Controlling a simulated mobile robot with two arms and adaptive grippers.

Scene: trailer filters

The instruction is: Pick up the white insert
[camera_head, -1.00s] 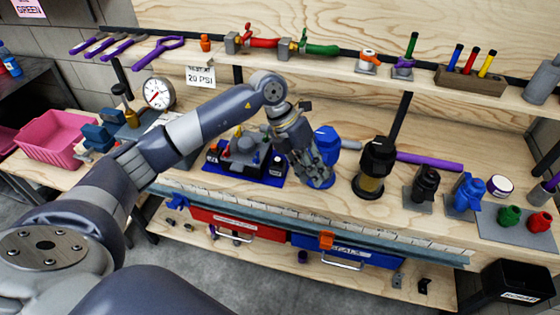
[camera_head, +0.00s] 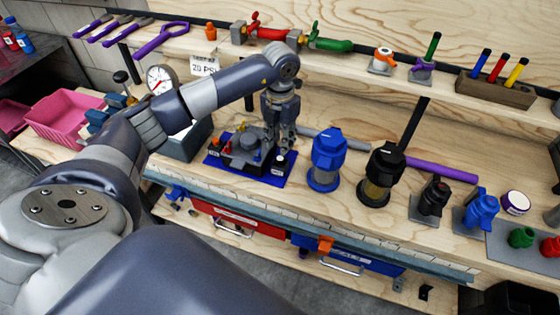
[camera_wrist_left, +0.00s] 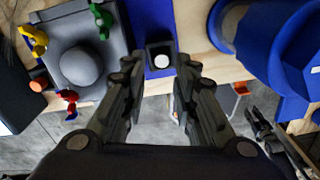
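The white insert (camera_head: 281,158) shows as a small white round piece near the right corner of the blue plate (camera_head: 247,173). In the left wrist view the white insert (camera_wrist_left: 161,62) sits in a small black square holder, seen from above. My left gripper (camera_head: 280,141) points down over that corner of the plate. In the left wrist view my left gripper (camera_wrist_left: 158,70) is open, with its two fingers apart and nothing between them; the insert appears just beyond the gap between the tips. The exact height above it is hard to tell.
A grey domed fixture (camera_wrist_left: 82,65) with small coloured knobs stands left of the insert on the plate. A blue filter housing (camera_head: 326,160) stands close on the right, then a black filter (camera_head: 381,173). The bench front edge is close by in the wrist view.

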